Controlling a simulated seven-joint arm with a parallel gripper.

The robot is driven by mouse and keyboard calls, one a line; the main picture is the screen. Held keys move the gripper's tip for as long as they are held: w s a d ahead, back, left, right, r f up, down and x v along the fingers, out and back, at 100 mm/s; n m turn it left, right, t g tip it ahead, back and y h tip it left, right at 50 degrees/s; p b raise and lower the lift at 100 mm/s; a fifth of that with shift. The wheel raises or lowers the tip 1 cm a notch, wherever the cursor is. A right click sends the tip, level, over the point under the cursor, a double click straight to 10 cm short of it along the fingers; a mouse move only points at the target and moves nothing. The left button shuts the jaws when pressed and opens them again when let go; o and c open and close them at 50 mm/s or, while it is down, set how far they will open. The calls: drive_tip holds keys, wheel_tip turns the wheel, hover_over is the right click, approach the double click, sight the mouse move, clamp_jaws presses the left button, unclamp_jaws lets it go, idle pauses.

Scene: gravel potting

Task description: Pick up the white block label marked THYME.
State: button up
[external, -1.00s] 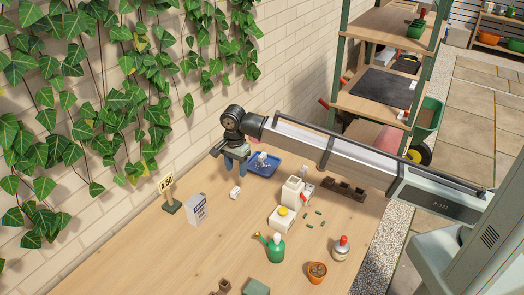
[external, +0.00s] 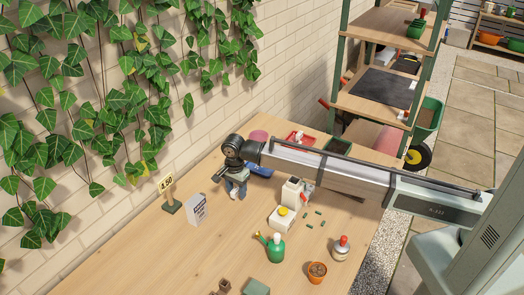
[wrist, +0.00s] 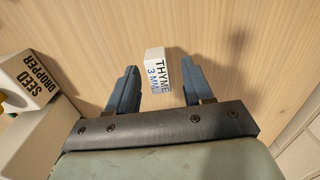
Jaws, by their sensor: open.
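The white block label marked THYME (wrist: 157,69) lies on the wooden table. In the wrist view its printed face shows "THYME 3 MM". My gripper (wrist: 159,73) is open, with one blue finger on each side of the block. In the external view my gripper (external: 236,187) is low over the table, beside the blue tray, and largely hides the block there.
A white seed dropper (wrist: 28,80) stands to the left in the wrist view. The table's front left is clear.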

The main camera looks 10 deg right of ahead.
drive_tip(key=shift+f, duration=0.15)
drive_tip(key=c, duration=0.9)
clamp_jaws()
